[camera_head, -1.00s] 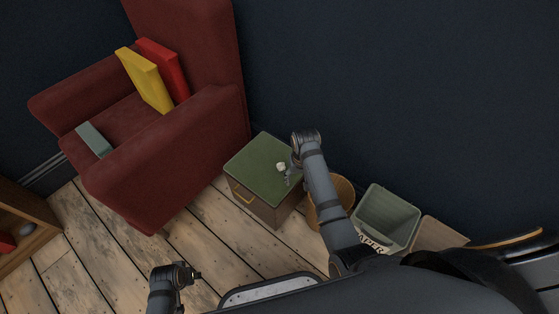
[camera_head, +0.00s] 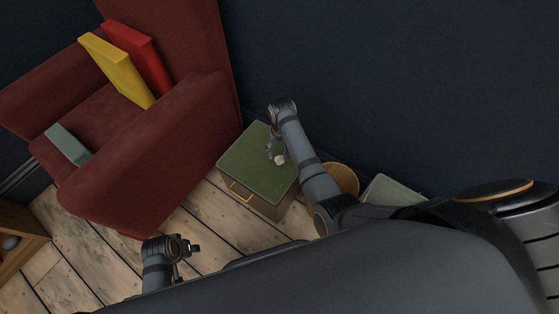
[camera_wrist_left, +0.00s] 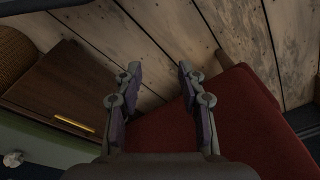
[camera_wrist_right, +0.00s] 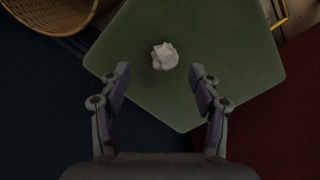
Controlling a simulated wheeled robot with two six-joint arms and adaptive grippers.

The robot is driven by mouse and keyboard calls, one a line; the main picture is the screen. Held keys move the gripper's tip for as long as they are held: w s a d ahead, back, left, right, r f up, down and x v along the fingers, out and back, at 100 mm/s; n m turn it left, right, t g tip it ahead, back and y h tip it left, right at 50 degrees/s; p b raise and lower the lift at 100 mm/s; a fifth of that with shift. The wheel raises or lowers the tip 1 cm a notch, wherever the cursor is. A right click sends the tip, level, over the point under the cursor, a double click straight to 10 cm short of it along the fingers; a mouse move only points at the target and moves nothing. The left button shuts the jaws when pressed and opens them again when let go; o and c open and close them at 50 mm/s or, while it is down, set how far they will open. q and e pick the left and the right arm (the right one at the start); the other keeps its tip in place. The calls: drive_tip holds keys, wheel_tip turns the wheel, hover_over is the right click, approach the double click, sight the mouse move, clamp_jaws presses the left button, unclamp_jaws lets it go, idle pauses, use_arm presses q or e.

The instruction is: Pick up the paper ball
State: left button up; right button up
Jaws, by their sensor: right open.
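A crumpled white paper ball (camera_head: 279,160) lies on the green top of a small wooden cabinet (camera_head: 262,178). In the right wrist view the paper ball (camera_wrist_right: 165,56) lies ahead of the fingertips, near the middle between them. My right gripper (camera_head: 273,150) is over the cabinet top, close to the ball; its fingers (camera_wrist_right: 160,78) are spread and empty. My left gripper (camera_head: 196,248) is over the floor at lower left, away from the ball. In the left wrist view its fingers (camera_wrist_left: 157,70) are apart with nothing between them, and the ball (camera_wrist_left: 13,159) shows at the lower left corner.
The wall is behind.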

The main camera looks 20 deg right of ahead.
sight(280, 158)
drive_tip(key=shift+f, duration=0.2)
drive_tip(key=f+b, duration=0.2)
drive_tip(key=f, duration=0.1)
drive_tip(key=f+b, duration=0.1)
drive_tip(key=shift+w+a+f, duration=0.25)
drive_tip(key=shift+f, duration=0.1)
use_arm(q)
wheel_tip(280, 158, up, 8)
drive_tip(key=d, duration=0.2)
drive_tip(key=shift+s, duration=0.25)
use_arm(e)
drive_tip(key=c, duration=0.7)
